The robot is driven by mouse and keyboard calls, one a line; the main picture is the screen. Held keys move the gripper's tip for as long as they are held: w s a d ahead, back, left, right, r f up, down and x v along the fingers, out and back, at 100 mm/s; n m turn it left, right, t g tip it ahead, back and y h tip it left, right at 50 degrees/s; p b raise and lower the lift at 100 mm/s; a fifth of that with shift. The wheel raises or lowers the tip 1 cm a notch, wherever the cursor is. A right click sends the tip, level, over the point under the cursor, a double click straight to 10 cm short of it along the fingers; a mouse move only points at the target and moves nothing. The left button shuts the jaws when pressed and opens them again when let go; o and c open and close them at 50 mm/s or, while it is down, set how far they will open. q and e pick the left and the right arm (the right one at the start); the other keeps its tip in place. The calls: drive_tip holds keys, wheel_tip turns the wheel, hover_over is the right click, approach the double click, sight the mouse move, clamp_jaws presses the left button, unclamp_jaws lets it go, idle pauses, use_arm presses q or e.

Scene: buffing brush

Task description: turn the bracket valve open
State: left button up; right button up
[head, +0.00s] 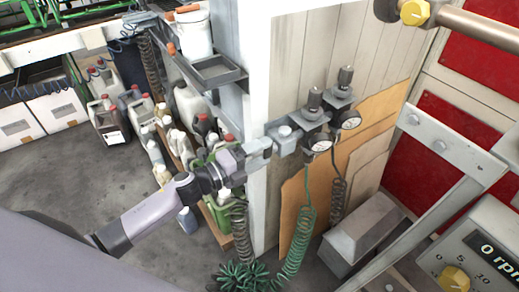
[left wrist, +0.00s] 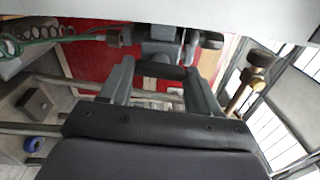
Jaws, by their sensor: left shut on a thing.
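The bracket valve (head: 285,131) is a small grey fitting on the edge of the white pillar, left of two pressure regulators. My left gripper (head: 262,147) reaches it from the left and is shut on its handle. In the left wrist view the gripper's two fingers (left wrist: 160,85) stand on either side of a dark grey handle (left wrist: 160,70), below the valve's grey body (left wrist: 162,34). The fingers hide part of the handle, and I cannot tell how far it is turned. My right gripper is in neither view.
Two regulators with gauges (head: 318,142) hang right of the valve, with a green coiled hose (head: 300,225) below. Several jugs (head: 108,120) stand at the left. A metal frame (head: 450,145) and a control box (head: 480,255) are at the right. Grey floor (head: 55,165) is clear at the left.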

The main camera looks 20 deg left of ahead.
use_arm(q)
drive_tip(key=shift+n, duration=0.6)
drive_tip(key=o, duration=1.1)
drive_tip(key=shift+c, duration=0.2)
drive_tip(key=v, duration=0.7)
drive_tip(key=shift+s, duration=0.15)
drive_tip(key=s+f+n+g+y+p, duration=0.1)
drive_tip(key=s+f+n+y, duration=0.3)
drive_tip(key=s+n, duration=0.5)
drive_tip(key=s+f+n+g+y+p, duration=0.2)
drive_tip(key=s+f+n, duration=0.4)
drive_tip(key=n, duration=0.8)
drive_tip(key=s+y+p, duration=0.1)
drive_tip(key=s+y, duration=0.1)
drive_tip(key=shift+s+d+g+y, duration=0.25)
drive_tip(key=shift+s+g+y, duration=0.05)
drive_tip(key=shift+s+y, duration=0.1)
